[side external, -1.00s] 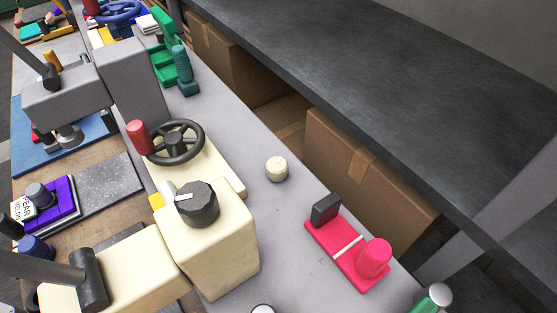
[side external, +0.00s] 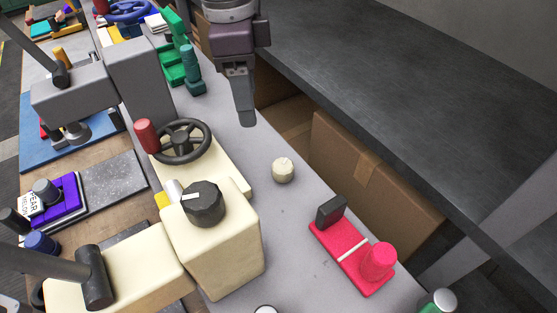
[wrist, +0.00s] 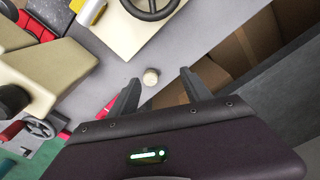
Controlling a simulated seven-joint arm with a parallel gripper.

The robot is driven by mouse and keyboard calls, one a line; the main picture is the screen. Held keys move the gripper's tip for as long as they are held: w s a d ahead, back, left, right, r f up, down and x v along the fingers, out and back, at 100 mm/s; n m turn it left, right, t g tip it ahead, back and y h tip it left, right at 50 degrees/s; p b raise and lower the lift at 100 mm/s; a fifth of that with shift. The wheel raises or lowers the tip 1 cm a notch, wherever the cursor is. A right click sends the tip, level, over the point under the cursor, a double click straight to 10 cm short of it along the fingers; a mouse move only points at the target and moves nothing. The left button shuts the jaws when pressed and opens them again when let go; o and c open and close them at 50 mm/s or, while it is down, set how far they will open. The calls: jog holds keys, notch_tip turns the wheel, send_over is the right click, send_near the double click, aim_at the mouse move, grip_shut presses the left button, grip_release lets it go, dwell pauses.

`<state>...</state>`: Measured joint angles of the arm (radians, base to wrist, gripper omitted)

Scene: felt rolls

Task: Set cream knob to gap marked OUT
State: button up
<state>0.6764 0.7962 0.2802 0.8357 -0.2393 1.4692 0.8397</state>
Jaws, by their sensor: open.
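The cream knob (side external: 283,170) is a small round knob on the grey bench top, between the cream machine and the bench's back edge. A faint line shows on its top. The gap marked OUT cannot be made out in either view. My gripper (side external: 247,122) hangs above the bench, beyond and to the left of the knob in the side view, and apart from it. In the wrist view the knob (wrist: 151,76) shows just past the fingertips, near the middle between the two open, empty fingers (wrist: 159,76).
A cream machine with a dark faceted knob (side external: 203,203) and a black handwheel (side external: 182,141) stands left of the cream knob. A red block device (side external: 352,256) lies to its lower right. Cardboard boxes (side external: 345,165) sit below the bench edge. Bench around the knob is clear.

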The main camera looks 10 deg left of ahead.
aim_at(283, 165)
jog(key=d+f+m, duration=0.1)
jog(key=d+f, duration=0.1)
jog(key=s+d+f+m, duration=0.1)
jog(key=d+f, duration=0.1)
jog(key=s+d+f+m, duration=0.1)
jog(key=d+f, duration=0.1)
jog(key=f, duration=0.1)
jog(key=shift+y, duration=0.3)
notch_tip(283, 165, down, 6)
jog(key=shift+w+f, duration=0.1)
jog(key=shift+f, duration=0.15)
grip_shut()
jog(key=shift+n, duration=2.9)
